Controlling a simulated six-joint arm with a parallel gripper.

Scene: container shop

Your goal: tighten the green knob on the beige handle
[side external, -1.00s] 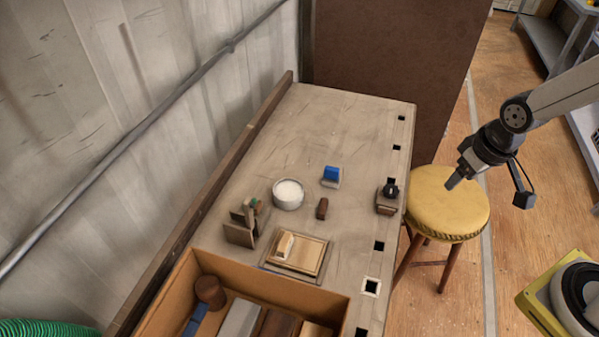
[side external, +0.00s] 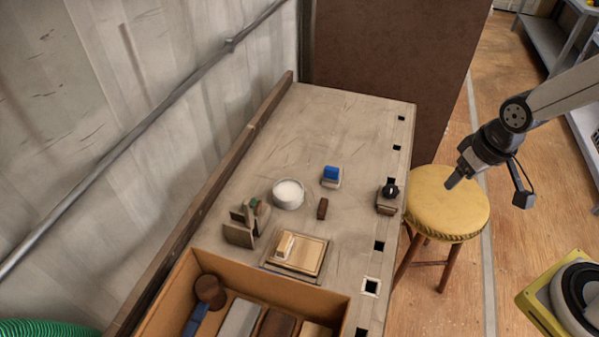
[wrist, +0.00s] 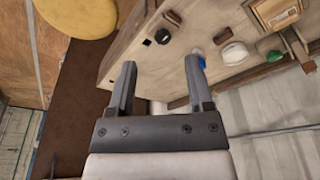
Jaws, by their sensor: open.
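A small green knob (side external: 254,203) shows at a grey-brown upright bracket (side external: 238,234) on the left of the bench. In the wrist view the green knob (wrist: 275,56) shows at the right. A beige handle (side external: 286,245) stands on a light wooden board (side external: 305,258) in front of the bracket. I cannot tell whether the knob's own mount is a beige handle. My gripper (side external: 452,184) is above the yellow stool, off the bench's right edge and far from the knob. In the wrist view my gripper (wrist: 161,72) is open and empty.
A white bowl (side external: 288,194), a blue-topped block (side external: 331,175), a brown block (side external: 322,208) and a black-knobbed block (side external: 387,202) stand on the bench. An open box (side external: 170,290) holds several pieces at the front. The bench's far part is clear.

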